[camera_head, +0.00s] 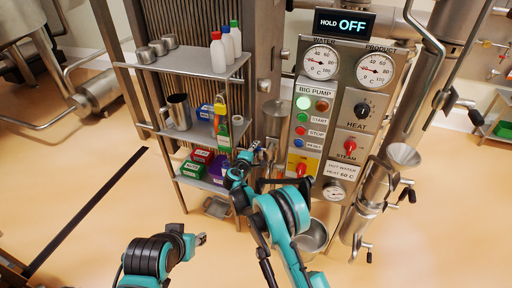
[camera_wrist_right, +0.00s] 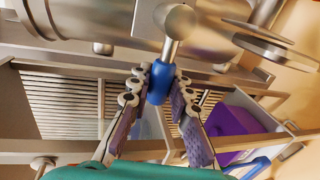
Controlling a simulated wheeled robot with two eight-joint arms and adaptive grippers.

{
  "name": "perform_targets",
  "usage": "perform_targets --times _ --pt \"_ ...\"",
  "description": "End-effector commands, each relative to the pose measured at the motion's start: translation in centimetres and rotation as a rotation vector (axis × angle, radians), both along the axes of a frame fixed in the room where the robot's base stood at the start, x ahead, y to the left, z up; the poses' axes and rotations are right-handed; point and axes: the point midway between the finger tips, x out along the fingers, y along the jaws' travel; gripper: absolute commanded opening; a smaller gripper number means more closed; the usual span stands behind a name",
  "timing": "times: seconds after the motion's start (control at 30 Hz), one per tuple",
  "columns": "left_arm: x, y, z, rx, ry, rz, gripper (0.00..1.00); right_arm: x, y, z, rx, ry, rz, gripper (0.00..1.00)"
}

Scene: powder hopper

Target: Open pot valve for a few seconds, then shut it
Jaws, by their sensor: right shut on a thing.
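The valve has a blue grip (camera_wrist_right: 160,83) on a short metal stem (camera_wrist_right: 171,45) that joins a steel pipe or vessel (camera_wrist_right: 115,18) in the right wrist view. My right gripper (camera_wrist_right: 157,90) has its two fingers closed on either side of the blue grip. In the head view my right gripper (camera_head: 255,152) is small and partly hidden by its own arm, beside the shelf's right end. I cannot tell the valve's open or shut position. My left gripper (camera_head: 201,239) is low in the head view, away from the shelf, and its fingers are too small to read.
A control panel (camera_head: 338,125) with gauges and buttons stands to the right, under a display (camera_head: 344,23) reading HOLD OFF. The shelf rack (camera_head: 190,62) holds bottles, cups and boxes. A steel bowl (camera_head: 312,240) is below the panel.

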Motion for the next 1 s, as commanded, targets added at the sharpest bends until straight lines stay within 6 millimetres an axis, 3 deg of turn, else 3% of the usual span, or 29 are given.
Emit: perform_targets --times 0.73,0.77,0.83,1.0 --pt "0.01 0.00 -0.09 0.000 0.000 0.000 0.41 -0.20 -0.07 -1.03 -0.079 0.032 -0.003 0.00" --pt "0.01 0.00 -0.09 0.000 0.000 0.000 0.41 -0.22 -0.06 -1.04 -0.079 0.032 -0.004 0.23" --pt "0.00 0.00 -0.10 0.000 0.000 0.000 0.41 -0.21 -0.05 -1.04 -0.079 0.031 -0.003 0.40" --pt "0.00 0.00 -0.07 0.000 0.000 0.000 0.41 -0.13 -0.05 -0.84 -0.079 0.029 -0.001 0.40"
